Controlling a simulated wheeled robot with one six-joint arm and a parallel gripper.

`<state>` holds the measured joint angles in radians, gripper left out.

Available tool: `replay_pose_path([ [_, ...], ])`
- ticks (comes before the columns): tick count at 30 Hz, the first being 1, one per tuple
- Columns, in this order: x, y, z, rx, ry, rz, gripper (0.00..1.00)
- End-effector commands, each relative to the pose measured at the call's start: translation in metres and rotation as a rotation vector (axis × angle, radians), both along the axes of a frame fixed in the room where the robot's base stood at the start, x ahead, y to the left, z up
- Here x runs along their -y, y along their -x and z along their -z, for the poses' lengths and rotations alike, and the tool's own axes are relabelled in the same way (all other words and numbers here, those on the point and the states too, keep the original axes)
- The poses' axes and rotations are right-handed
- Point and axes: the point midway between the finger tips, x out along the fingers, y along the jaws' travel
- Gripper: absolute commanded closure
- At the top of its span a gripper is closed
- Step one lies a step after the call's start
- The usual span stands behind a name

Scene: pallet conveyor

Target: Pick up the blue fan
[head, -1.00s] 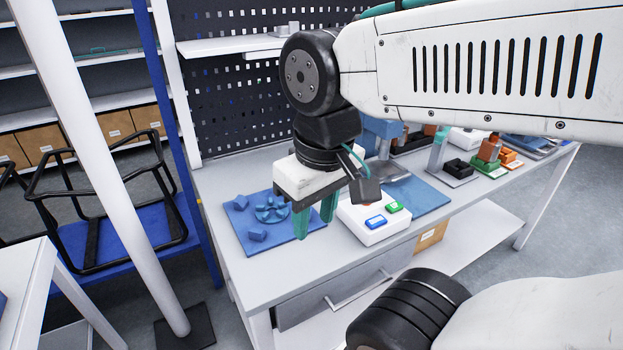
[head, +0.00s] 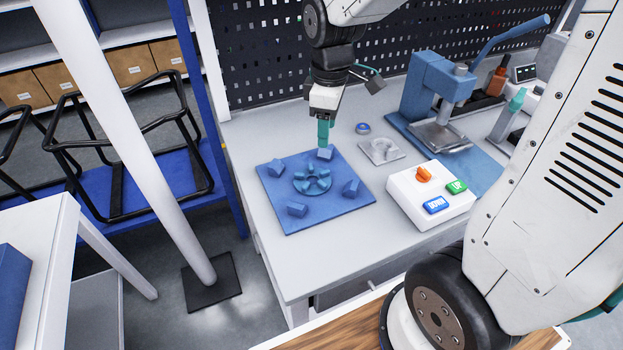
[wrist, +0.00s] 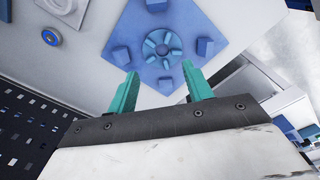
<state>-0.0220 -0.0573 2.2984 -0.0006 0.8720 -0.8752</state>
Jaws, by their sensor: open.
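The blue fan (head: 312,181) is a small round bladed wheel. It lies on a square blue board (head: 340,209) with several blue blocks around it. My gripper (head: 325,141) is above the far side of the board, beyond the fan, fingers pointing down. In the wrist view the teal fingers of my gripper (wrist: 160,88) stand apart with nothing between them. The fan (wrist: 162,49) shows there beyond the fingertips, and the gripper does not touch it.
A white button box (head: 412,191) with UP and DOWN buttons stands right of the board. A blue lever press (head: 435,85) stands behind it. A small blue-topped disc (head: 362,128) and a grey plate (head: 383,151) lie nearby. A perforated panel (head: 270,50) rises behind.

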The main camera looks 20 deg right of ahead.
Motion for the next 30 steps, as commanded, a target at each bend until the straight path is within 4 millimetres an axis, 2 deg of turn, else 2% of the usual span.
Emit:
replay_pose_path([
  [1,-0.002,-0.014,0.016,-0.015,0.001,-0.063,0.49],
  [3,-0.004,-0.029,0.033,-0.021,0.003,-0.145,0.49],
  [9,-0.009,-0.051,0.062,-0.03,0.003,-0.282,0.49],
  [20,-0.011,-0.054,0.101,-0.031,0.004,-0.305,0.49],
  [27,-0.011,-0.054,0.136,-0.031,0.004,-0.304,0.49],
  [30,-0.011,-0.054,0.142,-0.03,0.004,-0.303,0.49],
])
